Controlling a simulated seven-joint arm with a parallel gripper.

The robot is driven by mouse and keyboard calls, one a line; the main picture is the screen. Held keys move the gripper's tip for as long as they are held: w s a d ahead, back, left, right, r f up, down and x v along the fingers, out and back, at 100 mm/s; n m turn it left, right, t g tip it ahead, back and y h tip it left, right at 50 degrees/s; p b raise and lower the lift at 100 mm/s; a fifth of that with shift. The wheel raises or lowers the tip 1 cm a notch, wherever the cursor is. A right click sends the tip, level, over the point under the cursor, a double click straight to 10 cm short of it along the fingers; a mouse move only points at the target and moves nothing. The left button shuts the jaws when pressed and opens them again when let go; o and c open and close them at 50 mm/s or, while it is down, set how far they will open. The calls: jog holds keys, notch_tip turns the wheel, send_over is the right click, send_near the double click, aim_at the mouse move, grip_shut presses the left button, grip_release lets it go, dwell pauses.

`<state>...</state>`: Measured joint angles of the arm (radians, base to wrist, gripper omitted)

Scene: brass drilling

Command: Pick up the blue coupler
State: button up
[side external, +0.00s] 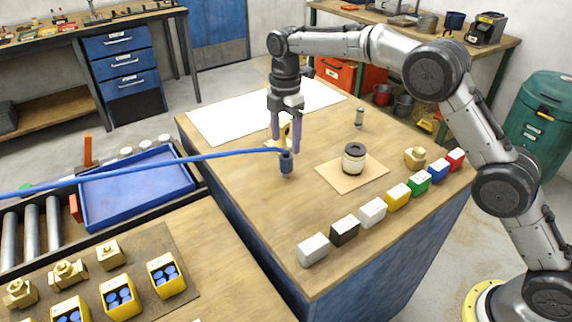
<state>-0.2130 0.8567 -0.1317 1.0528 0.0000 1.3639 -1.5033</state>
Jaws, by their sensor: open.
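The blue coupler (286,163) is a small dark blue cylinder, upright on or just above the wooden table; its contact with the table is hard to tell. It sits at the end of a long blue hose (150,165) that runs in from the left edge. My gripper (286,146) points down with its two purple fingers apart. The fingertips are just above or level with the coupler's top, one on each side in this view. A brass piece (286,132) shows partly behind the fingers. I cannot tell the exact depth between fingers and coupler.
Several coloured blocks (372,211) line the table's front right edge. A dark-lidded jar (353,163) stands on a tan board, with a brass fitting (415,157) to its right. A small cylinder (359,118) stands behind. A blue tray (137,203) lies left of the table.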

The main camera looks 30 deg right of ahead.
aim_at(286, 156)
jog(key=shift+s+f, duration=0.1)
jog(key=shift+f, duration=3.35)
jog(key=shift+c, duration=0.2)
grip_shut()
